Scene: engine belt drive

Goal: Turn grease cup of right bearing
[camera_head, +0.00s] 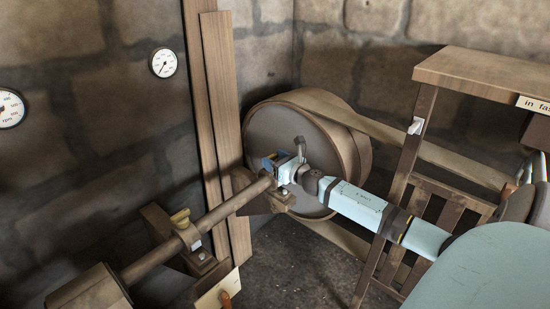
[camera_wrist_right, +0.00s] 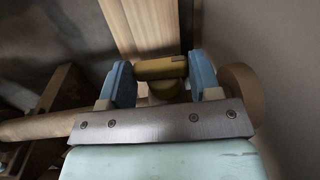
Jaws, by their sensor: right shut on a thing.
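My right gripper (camera_head: 278,166) reaches in from the right to the right bearing (camera_head: 262,197), close in front of the large pulley. In the right wrist view its two blue fingers stand on either side of the yellow grease cup (camera_wrist_right: 160,69) and are shut on its crossbar. In the head view the gripper hides this cup. The left bearing (camera_head: 196,252) carries a similar yellow grease cup (camera_head: 180,218) with nothing touching it. My left gripper is not in view.
The shaft (camera_head: 222,210) runs from a wooden drum (camera_head: 90,292) to the big pulley (camera_head: 285,140) with its belt (camera_head: 425,145). A wooden post (camera_head: 222,100) rises behind the bearings. A slatted wooden stand (camera_head: 480,70) is at the right. Gauges (camera_head: 163,62) hang on the stone wall.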

